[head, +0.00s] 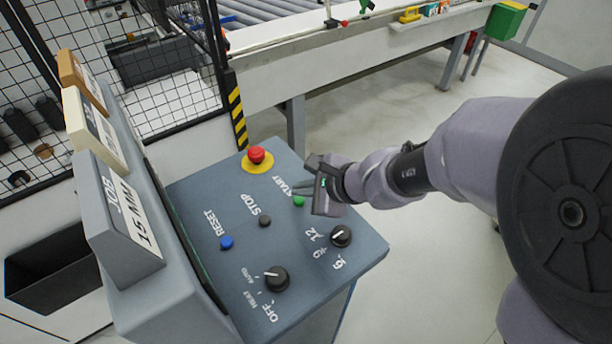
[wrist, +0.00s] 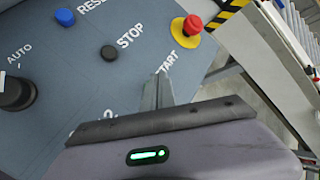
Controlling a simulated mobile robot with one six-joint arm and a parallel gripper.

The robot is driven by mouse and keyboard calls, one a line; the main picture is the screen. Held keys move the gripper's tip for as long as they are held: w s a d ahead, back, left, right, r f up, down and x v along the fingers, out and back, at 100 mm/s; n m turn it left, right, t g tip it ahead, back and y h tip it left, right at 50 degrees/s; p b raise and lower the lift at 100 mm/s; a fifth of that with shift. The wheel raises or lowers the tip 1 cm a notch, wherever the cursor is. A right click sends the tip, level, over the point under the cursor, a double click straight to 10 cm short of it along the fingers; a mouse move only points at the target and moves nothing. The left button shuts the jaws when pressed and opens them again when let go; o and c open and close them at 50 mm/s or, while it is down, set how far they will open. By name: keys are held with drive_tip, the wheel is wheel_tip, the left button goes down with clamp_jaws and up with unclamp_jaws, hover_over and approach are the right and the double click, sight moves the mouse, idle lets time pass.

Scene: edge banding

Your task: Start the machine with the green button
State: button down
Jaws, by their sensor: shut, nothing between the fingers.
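The green button (head: 299,201) is on the sloped blue-grey control panel (head: 200,275) in the head view, beside the word START. My gripper (head: 300,187) is shut and empty, with its fingertips close to the green button, just above it in the picture. I cannot tell whether they touch the panel. In the wrist view the shut fingers (wrist: 158,88) point at the panel near the word START. I cannot make out the green button there; the gripper body covers that part.
The red emergency stop (head: 256,155) on its yellow base, the black STOP button (head: 265,221) and the blue RESET button (head: 227,243) are nearby. Two black knobs, the selector (head: 276,278) and the numbered dial (head: 341,236), stick up. Label blocks (head: 118,219) stand at left.

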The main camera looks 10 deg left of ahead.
drive_tip(key=shift+f, duration=0.1)
drive_tip(key=shift+f+b, duration=0.3)
drive_tip(key=shift+b, duration=0.25)
